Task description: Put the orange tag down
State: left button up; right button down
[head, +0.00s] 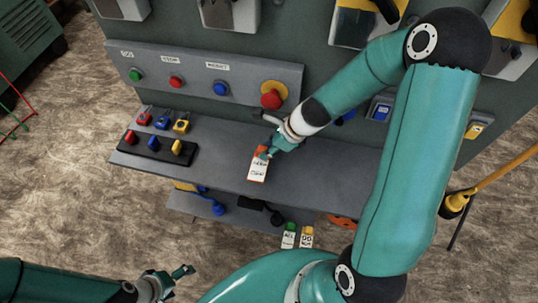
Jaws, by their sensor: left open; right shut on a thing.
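The orange tag (258,169), with a white printed face and an orange top, is at the grey shelf (222,165). My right gripper (266,152) is shut on its orange top end. The tag's white part hangs over or lies on the shelf surface; I cannot tell whether it touches. My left gripper (182,279) is open and empty at the bottom of the view, low and away from the shelf.
Red, blue and yellow padlocks (162,121) sit at the shelf's left, beside a black rack (154,148). Above is a button panel (205,80) with a red knob (273,95). Green and yellow tags (289,236) hang below. The shelf right of the tag looks clear.

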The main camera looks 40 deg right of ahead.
notch_tip(320, 180, down, 3)
jog(key=b, duration=0.3)
jog(key=shift+f+b, duration=0.3)
jog(key=shift+f, duration=0.1)
jog(key=shift+w+d, duration=0.1)
jog(key=shift+w, duration=0.05)
jog(key=c, duration=0.9)
grip_release()
jog(key=shift+c, duration=0.2)
jog(key=shift+r, duration=0.1)
